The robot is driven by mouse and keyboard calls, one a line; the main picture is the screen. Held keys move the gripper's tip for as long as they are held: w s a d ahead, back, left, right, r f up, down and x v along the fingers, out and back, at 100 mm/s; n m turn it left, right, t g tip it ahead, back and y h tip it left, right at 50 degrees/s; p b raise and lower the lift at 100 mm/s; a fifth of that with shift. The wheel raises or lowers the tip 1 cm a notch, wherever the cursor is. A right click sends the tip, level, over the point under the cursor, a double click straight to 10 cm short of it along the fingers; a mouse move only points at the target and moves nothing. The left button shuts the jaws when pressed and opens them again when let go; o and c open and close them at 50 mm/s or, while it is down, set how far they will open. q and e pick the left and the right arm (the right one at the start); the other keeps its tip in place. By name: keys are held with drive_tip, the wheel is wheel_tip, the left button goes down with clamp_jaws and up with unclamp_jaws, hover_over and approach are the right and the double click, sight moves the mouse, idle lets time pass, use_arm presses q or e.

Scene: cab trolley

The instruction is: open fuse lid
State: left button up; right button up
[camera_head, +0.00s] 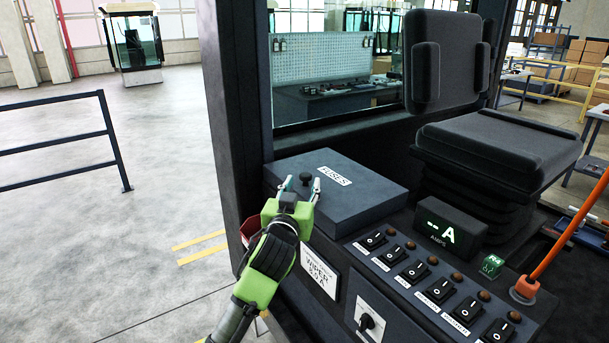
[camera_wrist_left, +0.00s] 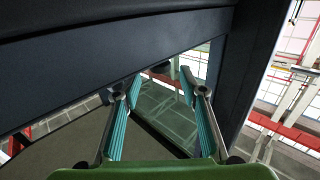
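The fuse lid (camera_head: 358,203) is a flat dark grey lid labelled "FUSES", lying shut on the cab console. A small black knob (camera_head: 306,178) stands on its left part. My left gripper (camera_head: 300,186), green with teal finger pads, reaches over the lid's front left edge. Its fingers are open, with the knob between or just beyond the tips; I cannot tell if they touch it. In the left wrist view the open fingers (camera_wrist_left: 160,100) point toward a dark rounded shape that may be the knob. My right gripper is in neither view.
Right of the lid is a switch panel (camera_head: 430,282) with several rocker switches, an amps display (camera_head: 449,225) and an orange lever (camera_head: 565,240). A black seat (camera_head: 500,145) stands behind. A dark cab pillar (camera_head: 235,110) rises close to the lid's left side.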

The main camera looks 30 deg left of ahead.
sight(305, 178)
use_arm(q)
drive_tip(key=shift+p+x, duration=0.35)
drive_tip(key=shift+x, duration=1.55)
clamp_jaws()
